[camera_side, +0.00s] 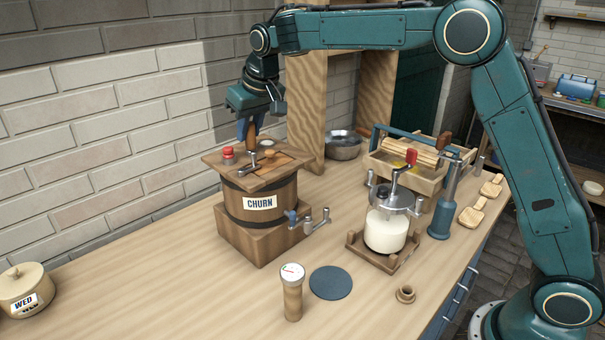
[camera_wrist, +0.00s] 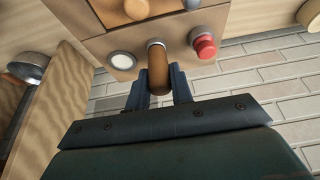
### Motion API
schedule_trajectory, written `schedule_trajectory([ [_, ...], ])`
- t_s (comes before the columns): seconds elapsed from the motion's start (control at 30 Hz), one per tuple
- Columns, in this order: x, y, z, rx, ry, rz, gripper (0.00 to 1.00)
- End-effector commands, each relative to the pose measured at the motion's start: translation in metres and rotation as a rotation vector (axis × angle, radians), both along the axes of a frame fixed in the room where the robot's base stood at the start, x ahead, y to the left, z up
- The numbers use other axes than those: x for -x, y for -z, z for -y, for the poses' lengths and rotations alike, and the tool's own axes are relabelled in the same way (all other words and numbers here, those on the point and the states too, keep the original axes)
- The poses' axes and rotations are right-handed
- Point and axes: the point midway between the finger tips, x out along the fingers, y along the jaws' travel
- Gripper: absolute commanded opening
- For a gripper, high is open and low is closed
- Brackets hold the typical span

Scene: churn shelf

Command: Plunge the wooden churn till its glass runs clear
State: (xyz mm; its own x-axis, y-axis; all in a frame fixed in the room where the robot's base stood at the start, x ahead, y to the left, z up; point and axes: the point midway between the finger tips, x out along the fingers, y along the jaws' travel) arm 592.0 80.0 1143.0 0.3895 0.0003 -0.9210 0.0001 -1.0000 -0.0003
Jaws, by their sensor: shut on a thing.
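The wooden churn (camera_side: 243,202) is a dark-banded barrel with a CHURN label, on a square wooden base, under a square wooden lid (camera_side: 215,160). A brown upright handle (camera_side: 252,137) stands over the lid. It also shows in the wrist view (camera_wrist: 158,75), with a metal collar at its end. My gripper (camera_side: 248,128) is above the lid, its blue fingers shut on this handle from both sides. A round pale glass (camera_wrist: 123,61) with a metal rim is set in the lid beside the handle. It looks whitish; it also shows in the side view (camera_side: 267,142).
A red knob (camera_side: 228,152) stands on the lid close to my fingers. A tap and crank (camera_side: 308,222) stick out at the churn's right. A glass jar churn (camera_side: 386,230), a gauge post (camera_side: 292,292) and a lidded WED pot (camera_side: 25,289) stand on the bench.

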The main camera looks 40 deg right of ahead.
Motion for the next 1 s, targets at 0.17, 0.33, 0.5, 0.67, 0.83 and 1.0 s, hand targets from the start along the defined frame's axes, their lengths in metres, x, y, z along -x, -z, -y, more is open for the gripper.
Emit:
schedule_trajectory([
  [0.17,0.0,-0.002,-0.001,-0.001,-0.004,0.003,0.06],
  [0.33,0.0,-0.008,-0.001,-0.001,-0.004,0.003,0.06],
  [0.5,0.0,-0.019,-0.001,0.0,-0.004,0.004,0.06],
  [0.67,0.0,-0.029,-0.001,-0.001,-0.004,0.004,0.06],
  [0.83,-0.001,-0.04,-0.001,0.0,-0.002,0.004,0.06],
  [1.0,0.0,-0.05,-0.001,0.0,-0.004,0.004,0.06],
])
